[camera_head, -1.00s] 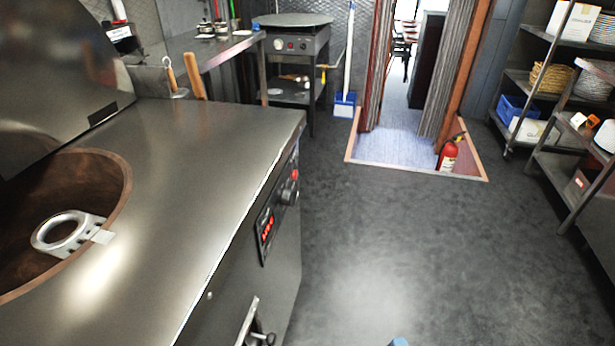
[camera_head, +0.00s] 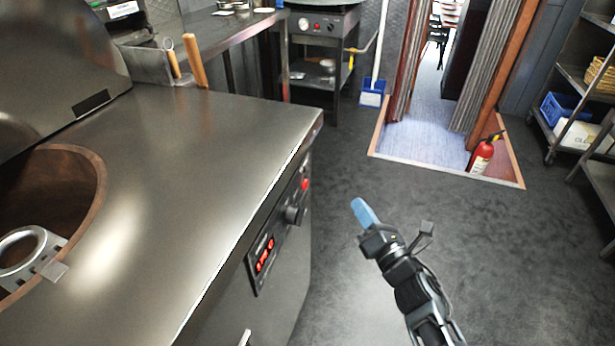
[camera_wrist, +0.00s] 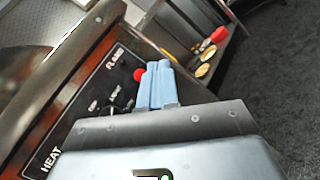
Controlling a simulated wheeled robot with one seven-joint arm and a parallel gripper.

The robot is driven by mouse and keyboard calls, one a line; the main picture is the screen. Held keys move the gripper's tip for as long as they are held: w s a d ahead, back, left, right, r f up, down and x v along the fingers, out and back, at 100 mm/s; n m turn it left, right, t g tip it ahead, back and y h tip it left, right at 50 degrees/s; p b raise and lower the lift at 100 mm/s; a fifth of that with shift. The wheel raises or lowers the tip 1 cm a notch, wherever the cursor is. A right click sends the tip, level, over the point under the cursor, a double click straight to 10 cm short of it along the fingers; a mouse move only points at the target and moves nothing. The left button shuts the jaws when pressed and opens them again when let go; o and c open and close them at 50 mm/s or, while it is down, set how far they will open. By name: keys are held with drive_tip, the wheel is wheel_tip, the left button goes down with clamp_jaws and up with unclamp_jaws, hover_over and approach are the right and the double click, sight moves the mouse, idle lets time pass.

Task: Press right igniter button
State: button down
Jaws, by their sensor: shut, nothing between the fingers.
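A control panel (camera_head: 277,231) is on the front face of the steel tandoor counter. It has a red digital display (camera_head: 264,256), a black knob (camera_head: 295,214) and a red round button (camera_head: 305,185) at its far end. The red button also shows in the wrist view (camera_wrist: 139,75), partly behind my fingers. I cannot tell whether another button is hidden there. My gripper (camera_head: 363,212) is shut and empty, its blue fingertips together, in the aisle to the right of the panel. In the wrist view the fingers (camera_wrist: 156,84) overlap the panel's far end; contact is not evident.
The counter (camera_head: 190,150) has a round tandoor opening at left. Wooden-handled tools (camera_head: 195,62) stand at its far edge. A stove (camera_head: 322,25) with its own knobs stands at the back. A fire extinguisher (camera_head: 482,156) and shelves (camera_head: 590,75) are at right. The floor between is clear.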

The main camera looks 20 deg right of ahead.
sight(306, 185)
drive_tip(key=shift+w+d+r+n, duration=0.15)
drive_tip(key=shift+w+n, duration=0.1)
drive_tip(key=shift+w, duration=0.35)
drive_tip(key=shift+w+d+n, duration=0.15)
drive_tip(key=shift+w+n, duration=0.1)
drive_tip(key=shift+w, duration=0.3)
drive_tip(key=w+a+b, duration=0.5)
drive_tip(key=a, duration=0.2)
drive_tip(key=shift+w+a+b, duration=0.1)
drive_tip(key=shift+a+b, duration=0.05)
drive_tip(key=shift+b, duration=0.15)
idle(1.4)
drive_tip(key=shift+w+a, duration=0.2)
drive_tip(key=shift+a, duration=0.1)
drive_tip(key=shift+w+a+b, duration=0.25)
drive_tip(key=shift+a+b, duration=0.1)
drive_tip(key=shift+b, duration=0.25)
idle(0.8)
drive_tip(key=shift+d, duration=0.1)
drive_tip(key=shift+s+d+p, duration=0.5)
drive_tip(key=shift+s+d, duration=0.05)
drive_tip(key=shift+d, duration=0.05)
